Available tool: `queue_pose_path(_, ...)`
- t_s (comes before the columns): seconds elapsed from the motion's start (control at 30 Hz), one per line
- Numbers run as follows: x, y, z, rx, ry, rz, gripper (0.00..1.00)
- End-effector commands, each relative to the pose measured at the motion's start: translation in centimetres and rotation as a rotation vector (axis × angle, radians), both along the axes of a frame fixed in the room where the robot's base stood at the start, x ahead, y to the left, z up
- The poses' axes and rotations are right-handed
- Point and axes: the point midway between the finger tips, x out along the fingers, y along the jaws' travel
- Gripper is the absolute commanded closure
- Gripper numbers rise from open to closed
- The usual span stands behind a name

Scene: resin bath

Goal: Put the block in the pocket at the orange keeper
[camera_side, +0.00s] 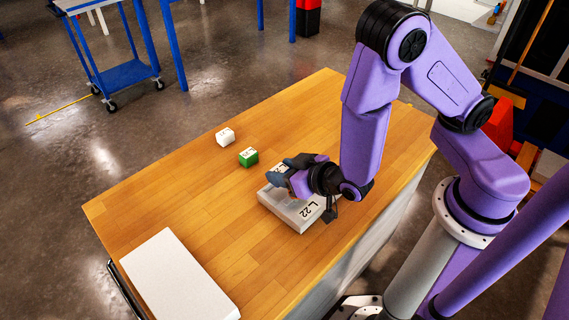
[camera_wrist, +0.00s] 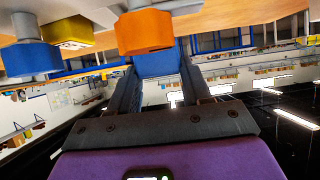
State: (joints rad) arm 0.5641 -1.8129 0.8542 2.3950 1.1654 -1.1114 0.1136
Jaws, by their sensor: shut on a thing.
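My gripper (camera_side: 288,168) is low over the grey box (camera_side: 297,218) marked "22" on the wooden table. In the wrist view my gripper's fingers (camera_wrist: 158,75) are shut on a blue block (camera_wrist: 158,62). The orange keeper (camera_wrist: 145,32) stands just in front of the block in the wrist view, overlapping its upper edge; I cannot tell whether they touch. A yellow keeper (camera_wrist: 66,32) and a grey-blue one (camera_wrist: 30,60) are to its left. In the side view the gripper and arm hide the keepers and most of the box's inside. The pocket cannot be made out.
A green block (camera_side: 248,157) with a white top and a white block (camera_side: 225,136) stand on the wooden table (camera_side: 200,195) behind and left of the box. A white flat panel (camera_side: 178,277) lies at the front left. The table between panel and box is clear.

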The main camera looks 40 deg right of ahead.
Motion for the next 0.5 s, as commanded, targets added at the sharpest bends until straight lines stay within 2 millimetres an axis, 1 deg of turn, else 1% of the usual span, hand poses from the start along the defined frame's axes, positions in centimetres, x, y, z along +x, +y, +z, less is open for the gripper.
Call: queue_pose_path(0.5,0.0,0.0,-3.5,-0.002,0.001,0.001,0.94)
